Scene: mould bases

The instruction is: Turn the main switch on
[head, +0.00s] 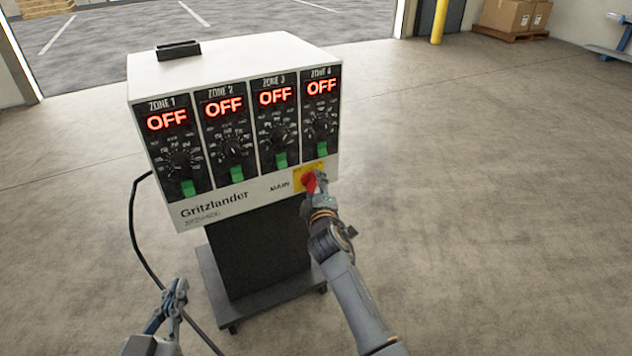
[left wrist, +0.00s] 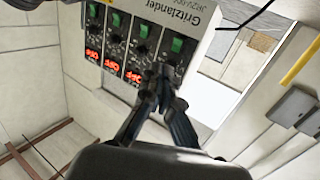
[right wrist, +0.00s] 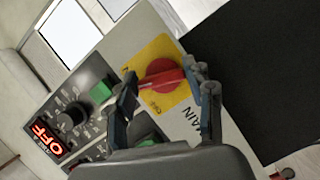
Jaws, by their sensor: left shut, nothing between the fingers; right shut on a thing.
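The main switch (head: 309,182) is a red knob on a yellow plate, at the lower right of the white Gritzlander control box (head: 240,62). My right gripper (head: 318,184) is at the knob. In the right wrist view the red knob (right wrist: 162,76) sits between the fingers of my right gripper (right wrist: 168,88), which is shut on it. The box has several zone panels, and each display reads OFF. My left gripper (head: 177,292) is shut and empty, low and left in front of the box. It also shows in the left wrist view (left wrist: 160,75), with its fingertips together.
The box stands on a dark pedestal with a wheeled grey base (head: 221,289). A black cable (head: 139,235) hangs from its left side to the floor. Cardboard boxes (head: 506,14) and a yellow post (head: 439,22) stand far back. The floor to the right is clear.

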